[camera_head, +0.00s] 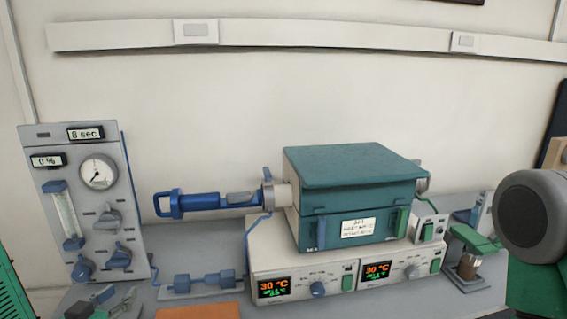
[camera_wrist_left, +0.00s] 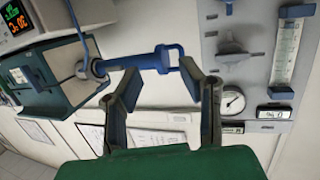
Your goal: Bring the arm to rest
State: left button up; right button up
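My left gripper (camera_head: 108,298) is at the bottom left of the head view, low in front of the gauge panel, and mostly cut off by the frame edge. In the left wrist view its two fingers (camera_wrist_left: 160,88) are spread apart with nothing held between them. The blue handle of the tube (camera_wrist_left: 150,59) shows beyond the fingertips there; in the head view this tube (camera_head: 205,201) is clear of the gripper. A grey round joint and green link of my right arm stand at the right edge.
A teal-lidded furnace (camera_head: 350,165) sits on a control unit (camera_head: 337,290) with lit displays. A grey gauge panel (camera_head: 130,240) stands at the left. Blue fittings (camera_head: 205,283) lie on the bench in front.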

pick_arm(q)
jog(key=s+d+f+g+b, duration=0.1)
jog(key=s+d+f+g, duration=0.25)
jog(key=f, duration=0.25)
jog(key=s+d+f+m+g+h+b, duration=0.1)
jog(key=s+d+f+g, duration=0.1)
jog(key=s+f, duration=0.35)
jog(key=s+d+f+g+b, duration=0.1)
jog(key=s+d+f+g, duration=0.2)
jog(key=f, duration=0.3)
jog(key=s+d+f+g+b, duration=0.1)
jog(key=s+f+g, duration=0.2)
jog(key=s, duration=0.5)
jog(key=s+d+f+g+b, duration=0.1)
jog(key=s+f+g, duration=0.2)
jog(key=s, duration=0.5)
jog(key=shift+d+f+g+y, duration=0.3)
jog(key=shift+f+g+y, duration=0.1)
jog(key=shift+f, duration=0.2)
